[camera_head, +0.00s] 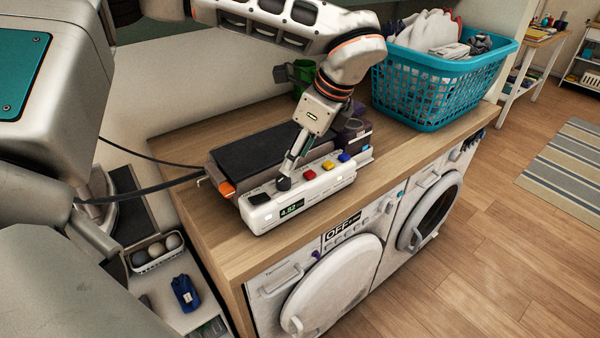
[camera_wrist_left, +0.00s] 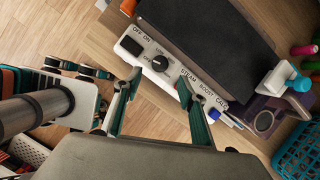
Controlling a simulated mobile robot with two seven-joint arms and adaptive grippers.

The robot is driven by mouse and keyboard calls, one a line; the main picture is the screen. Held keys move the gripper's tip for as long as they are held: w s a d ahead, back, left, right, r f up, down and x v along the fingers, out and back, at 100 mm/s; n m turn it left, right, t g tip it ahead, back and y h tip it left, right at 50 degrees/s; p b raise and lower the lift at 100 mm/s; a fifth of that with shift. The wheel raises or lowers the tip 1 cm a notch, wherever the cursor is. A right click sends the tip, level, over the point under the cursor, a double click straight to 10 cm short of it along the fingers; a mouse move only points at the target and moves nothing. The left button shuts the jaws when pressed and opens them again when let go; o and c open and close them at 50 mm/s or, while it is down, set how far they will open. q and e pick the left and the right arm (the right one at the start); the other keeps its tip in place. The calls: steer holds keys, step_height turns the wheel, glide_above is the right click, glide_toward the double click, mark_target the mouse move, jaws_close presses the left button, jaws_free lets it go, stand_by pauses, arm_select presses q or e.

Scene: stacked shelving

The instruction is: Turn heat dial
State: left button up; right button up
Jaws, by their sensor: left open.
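The heat dial is a black knob (camera_head: 283,183) on the white control panel (camera_head: 318,191) of a dark-topped appliance (camera_head: 262,145). The panel has a green-lit display (camera_head: 291,209) and a black switch (camera_head: 259,198). In the head view my left gripper (camera_head: 291,166) reaches down from above to the dial. Whether the fingers touch it I cannot tell. My right gripper is not in view.
Red, yellow and blue buttons (camera_head: 326,165) sit right of the dial. A teal laundry basket (camera_head: 420,90) stands at the right on the wooden counter (camera_head: 222,230). Two front-loading machines (camera_head: 335,285) stand below. A black cable (camera_head: 150,186) runs left from the appliance.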

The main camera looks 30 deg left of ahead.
mark_target(284, 178)
arm_select(q)
steer(key=shift+p+x, duration=0.5)
steer(key=shift+x, duration=3.4)
steer(key=shift+s+a, duration=0.1)
steer(key=shift+a, duration=0.05)
steer(key=c, duration=1.1)
